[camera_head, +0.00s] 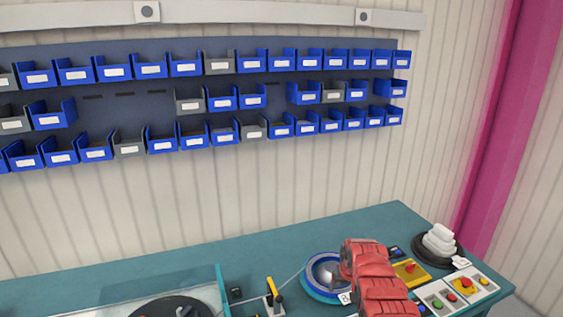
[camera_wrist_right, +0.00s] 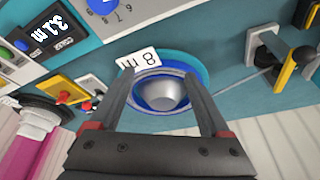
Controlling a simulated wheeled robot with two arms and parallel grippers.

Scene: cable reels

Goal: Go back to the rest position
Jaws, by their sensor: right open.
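My right gripper (camera_wrist_right: 159,76) is open in the right wrist view, with two grey fingers spread apart and nothing seen between them. Beyond the fingers, a blue ring-shaped reel holder with a silver centre (camera_wrist_right: 160,94) sits on the teal bench. In the head view my red right arm (camera_head: 375,280) reaches over the bench and partly covers the right side of that blue ring (camera_head: 311,285). The fingertips are hard to make out there. A white "8 m" label (camera_wrist_right: 138,60) lies beside the ring. My left gripper is in neither view.
The teal bench (camera_head: 260,252) carries a clear-walled box with a dark disc (camera_head: 170,307), a yellow-handled device (camera_head: 273,292), a button panel (camera_head: 450,292) and a white stack on a black base (camera_head: 440,240). Blue and grey bins (camera_head: 150,68) line the wall behind. A display (camera_wrist_right: 42,33) reads 3.1 m.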

